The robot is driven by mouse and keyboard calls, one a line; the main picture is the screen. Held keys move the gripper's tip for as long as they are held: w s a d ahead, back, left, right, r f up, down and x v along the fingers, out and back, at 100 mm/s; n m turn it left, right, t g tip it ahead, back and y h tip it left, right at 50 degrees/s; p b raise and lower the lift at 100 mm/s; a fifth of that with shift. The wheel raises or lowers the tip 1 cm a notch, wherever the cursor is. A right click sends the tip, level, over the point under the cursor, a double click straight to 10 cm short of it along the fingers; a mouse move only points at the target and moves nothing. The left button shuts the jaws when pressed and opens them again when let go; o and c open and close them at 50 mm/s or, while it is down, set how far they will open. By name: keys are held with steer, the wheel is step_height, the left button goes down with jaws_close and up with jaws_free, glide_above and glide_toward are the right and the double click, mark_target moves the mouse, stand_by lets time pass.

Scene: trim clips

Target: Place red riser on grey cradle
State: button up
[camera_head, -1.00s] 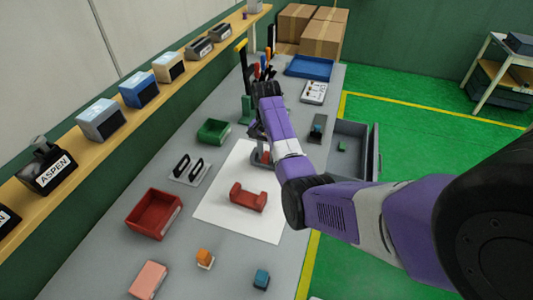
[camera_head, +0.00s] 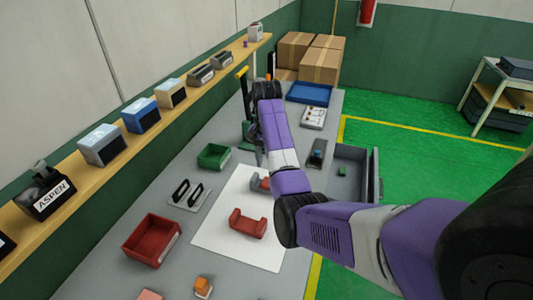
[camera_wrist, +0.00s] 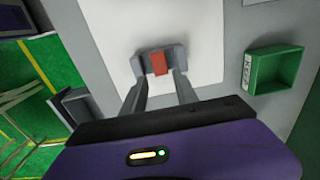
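The grey cradle (camera_wrist: 177,55) lies on the white sheet in the wrist view, with upright ends. The red riser (camera_wrist: 159,63) sits in its middle, between the ends. In the head view the grey cradle (camera_head: 256,181) is partly hidden by my arm, and a bit of red shows on it. My gripper (camera_wrist: 162,78) is open and empty. Its two fingers point toward the cradle with a gap between them, and they look apart from the riser. In the head view the fingers are mostly hidden behind my arm.
A red cradle-shaped piece (camera_head: 248,223) lies on the white sheet (camera_head: 215,235) nearby. A green bin (camera_head: 213,157), a red bin (camera_head: 152,240) and a plate with black handles (camera_head: 189,194) stand to the left. An open drawer (camera_head: 352,178) is at the right edge.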

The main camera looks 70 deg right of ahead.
steer(key=shift+a+r, duration=0.15)
steer(key=shift+r, duration=1.85)
